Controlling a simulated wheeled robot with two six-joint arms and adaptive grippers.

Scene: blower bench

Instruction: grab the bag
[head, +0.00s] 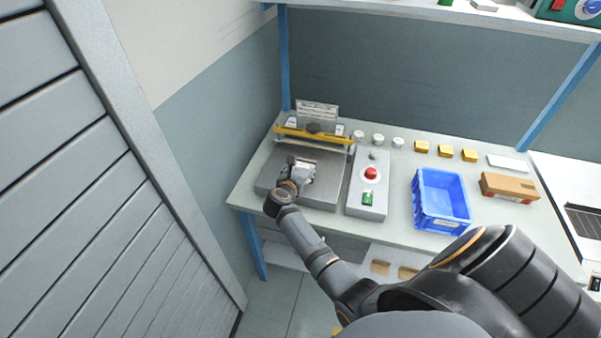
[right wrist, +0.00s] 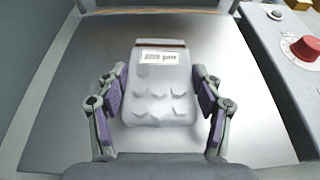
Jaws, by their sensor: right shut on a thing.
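The bag (right wrist: 160,88) is pale grey-white with a small printed label and a brown strip along its far edge. It lies over the flat metal plate (right wrist: 75,55) of a bench machine. In the head view the bag (head: 306,173) shows only partly, behind my gripper. My right gripper (head: 294,178) is over the plate. In the right wrist view its two purple-padded fingers (right wrist: 160,92) are closed against the bag's left and right sides. My left gripper is out of view.
A yellow bar (head: 313,134) crosses the machine's back. White and yellow small pieces line the back.

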